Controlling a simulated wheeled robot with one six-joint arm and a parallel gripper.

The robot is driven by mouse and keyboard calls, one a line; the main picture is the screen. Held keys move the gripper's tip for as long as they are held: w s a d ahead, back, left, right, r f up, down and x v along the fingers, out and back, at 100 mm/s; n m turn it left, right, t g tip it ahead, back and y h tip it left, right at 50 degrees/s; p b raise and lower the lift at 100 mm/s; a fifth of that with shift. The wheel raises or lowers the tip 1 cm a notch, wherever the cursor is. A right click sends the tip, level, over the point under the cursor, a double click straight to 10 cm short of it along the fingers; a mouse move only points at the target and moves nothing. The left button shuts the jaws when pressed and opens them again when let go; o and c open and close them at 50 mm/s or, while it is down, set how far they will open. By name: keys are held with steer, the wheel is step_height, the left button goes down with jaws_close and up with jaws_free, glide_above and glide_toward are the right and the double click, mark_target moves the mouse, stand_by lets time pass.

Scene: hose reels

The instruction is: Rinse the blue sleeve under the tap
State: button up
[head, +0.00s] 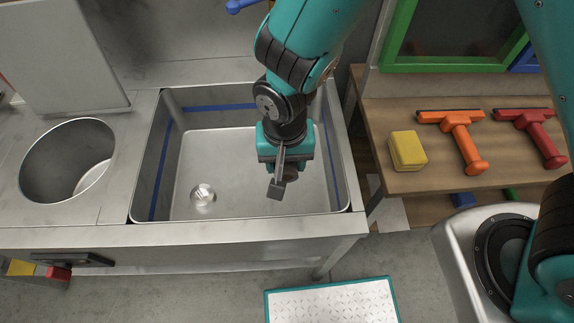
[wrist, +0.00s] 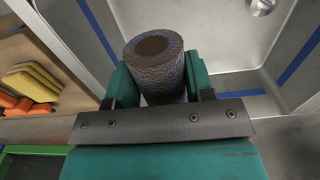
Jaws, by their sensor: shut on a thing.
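My gripper (head: 283,180) hangs over the right part of the steel sink (head: 240,212), pointing down. In the wrist view its two teal fingers (wrist: 158,78) are shut on a hollow cylinder, the sleeve (wrist: 157,72). The sleeve's surface looks dark brown and rough, as if coated, with little blue to be seen. Its open end faces the wrist camera. In the head view the sleeve is mostly hidden by my gripper. A blue handle (head: 240,5), perhaps of the tap, shows at the top edge; no spout or running water is visible.
A round steel bin opening (head: 68,160) lies left of the sink. On the right, a wooden shelf (head: 425,188) holds a yellow sponge (head: 407,150), an orange squeegee (head: 462,140) and a red squeegee (head: 535,135). The sink floor around the drain (head: 203,195) is clear.

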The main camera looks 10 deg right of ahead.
steer(key=w+f, duration=0.1)
steer(key=w, duration=0.2)
steer(key=w+f+b, duration=0.1)
steer(key=w, duration=0.3)
steer(key=w+f+b, duration=0.1)
steer(key=w, duration=0.3)
steer(key=shift+w+d+f, duration=0.2)
steer(key=shift+a, duration=0.15)
stand_by(0.4)
steer(key=shift+a, duration=0.3)
steer(key=shift+d, duration=0.15)
steer(key=shift+d, duration=0.3)
steer(key=shift+a, duration=0.1)
stand_by(0.3)
steer(key=shift+a, duration=0.3)
steer(key=shift+d, duration=0.2)
